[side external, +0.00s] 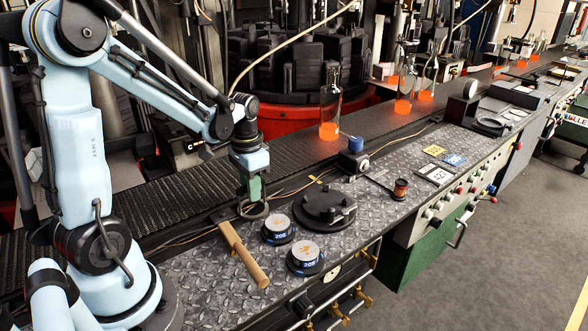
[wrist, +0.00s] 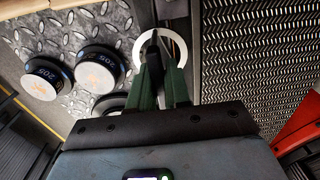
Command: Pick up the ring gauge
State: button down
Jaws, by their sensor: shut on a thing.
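The ring gauge shows as a dark ring (side external: 254,217) at the end of my gripper (side external: 254,196) in the side view. In the wrist view it is a pale ring (wrist: 183,44) around the tips of my gripper's green fingers (wrist: 160,66). My gripper points down and is shut on the ring gauge. The ring is close to the patterned metal bench top near its conveyor-side edge. I cannot tell whether it touches the bench. The fingers hide part of the ring.
A hammer with a wooden handle (side external: 243,254) lies just in front of the ring. Two round gauges marked 205 (side external: 277,228) (side external: 305,258) and a black mould plate (side external: 325,205) sit to its right. The black conveyor (side external: 215,157) behind carries glowing bottles (side external: 329,110).

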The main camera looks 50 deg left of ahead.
jog(key=shift+r, duration=0.5)
notch_tip(320, 180, up, 2)
jog(key=shift+r, duration=0.25)
jog(key=s+d+r, duration=0.2)
jog(key=d+r, duration=0.4)
jog(key=d, duration=0.5)
send_over(278, 222)
jog(key=shift+f, duration=2.8)
jog(key=shift+f, duration=0.65)
jog(key=shift+r, duration=0.15)
jog(key=shift+r, duration=2.35)
